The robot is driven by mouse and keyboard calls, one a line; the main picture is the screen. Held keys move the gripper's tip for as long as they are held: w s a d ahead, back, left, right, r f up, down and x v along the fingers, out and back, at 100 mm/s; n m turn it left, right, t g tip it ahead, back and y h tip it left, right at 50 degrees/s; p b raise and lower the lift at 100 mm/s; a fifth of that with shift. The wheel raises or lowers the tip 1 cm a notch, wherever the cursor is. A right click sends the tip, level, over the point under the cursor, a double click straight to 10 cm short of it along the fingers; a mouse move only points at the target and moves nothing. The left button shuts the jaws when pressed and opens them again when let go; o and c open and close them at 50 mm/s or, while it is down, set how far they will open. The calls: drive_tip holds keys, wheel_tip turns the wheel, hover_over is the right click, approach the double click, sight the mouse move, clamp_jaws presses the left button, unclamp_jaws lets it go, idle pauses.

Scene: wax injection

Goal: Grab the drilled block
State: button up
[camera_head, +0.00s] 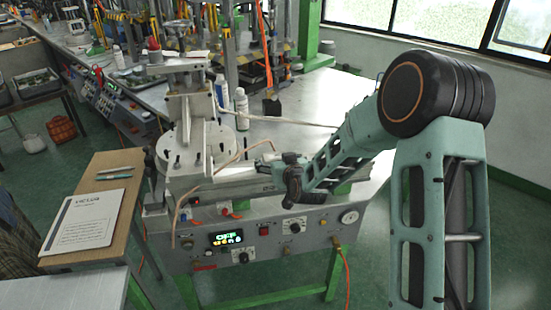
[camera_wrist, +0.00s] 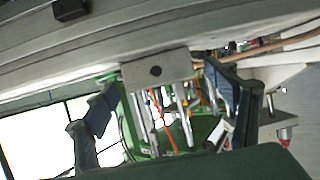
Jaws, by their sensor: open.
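The drilled block (camera_wrist: 157,72) is a pale grey block with one dark round hole in its face, in the upper middle of the wrist view. It sits against the long grey edge of the machine. My gripper (camera_wrist: 160,84) is open, with one finger to the left of the block and one to the right. Gaps show on both sides, and I cannot tell how deep the block lies between the fingers. In the head view my gripper (camera_head: 288,180) is at the right end of the wax injection machine's top (camera_head: 225,188); I cannot make out the block there.
The machine's front panel (camera_head: 262,240) with knobs, gauge and lit display is below my gripper. A hose (camera_head: 290,121) runs behind it. White bottles (camera_head: 241,108) stand on the metal bench behind. A wooden board with a printed sheet (camera_head: 88,221) is at left.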

drive_tip(key=shift+x, duration=1.4)
drive_tip(key=shift+c, duration=0.6)
drive_tip(key=c, duration=1.3)
drive_tip(key=shift+r, duration=0.1)
drive_tip(key=shift+c, duration=0.7)
